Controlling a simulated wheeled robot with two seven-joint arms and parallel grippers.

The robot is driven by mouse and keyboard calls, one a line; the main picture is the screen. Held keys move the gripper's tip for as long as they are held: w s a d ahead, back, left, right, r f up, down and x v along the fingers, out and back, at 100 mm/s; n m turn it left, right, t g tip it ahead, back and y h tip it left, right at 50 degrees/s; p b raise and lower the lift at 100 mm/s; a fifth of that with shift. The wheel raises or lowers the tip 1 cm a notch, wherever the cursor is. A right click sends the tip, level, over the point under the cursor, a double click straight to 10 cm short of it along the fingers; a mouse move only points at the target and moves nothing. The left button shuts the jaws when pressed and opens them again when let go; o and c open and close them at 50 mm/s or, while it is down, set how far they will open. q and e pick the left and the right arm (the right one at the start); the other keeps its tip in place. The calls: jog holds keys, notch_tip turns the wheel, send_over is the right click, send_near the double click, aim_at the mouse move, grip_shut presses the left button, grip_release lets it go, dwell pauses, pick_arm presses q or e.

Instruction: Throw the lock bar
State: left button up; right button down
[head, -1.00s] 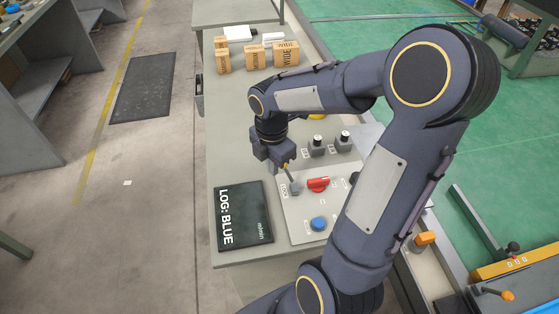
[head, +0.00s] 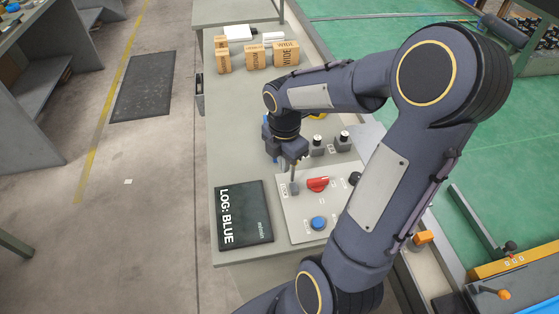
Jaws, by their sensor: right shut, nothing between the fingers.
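The lock bar appears to be the small grey lever (head: 294,187) at the left side of the pale control panel (head: 299,235), beside a small label. It stands roughly upright. My right gripper (head: 293,164) is shut and points down right at the top of this lever. Its fingers hide the lever's tip, and I cannot tell whether they touch it. My left gripper is not in view.
A red knob (head: 318,184) and a blue button (head: 318,223) are close by on the panel. A dark log book (head: 244,215) lies to the left. Two grey switches (head: 342,144) stand behind. Several cardboard boxes (head: 286,54) are at the back.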

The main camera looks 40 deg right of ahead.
jog(key=shift+d, duration=0.15)
jog(key=shift+s+d+f, duration=0.2)
jog(key=shift+s+d, duration=0.45)
jog(key=shift+d, duration=0.35)
jog(key=shift+d+f, duration=0.1)
jog(key=shift+s+d+f, duration=0.4)
jog(key=shift+d, duration=0.3)
jog(key=r+p, duration=0.4)
jog(key=r, duration=0.1)
jog(key=a+r+p, duration=0.1)
jog(key=r+p, duration=0.2)
jog(key=shift+w+r, duration=0.1)
jog(key=shift+w, duration=0.2)
dwell(0.5)
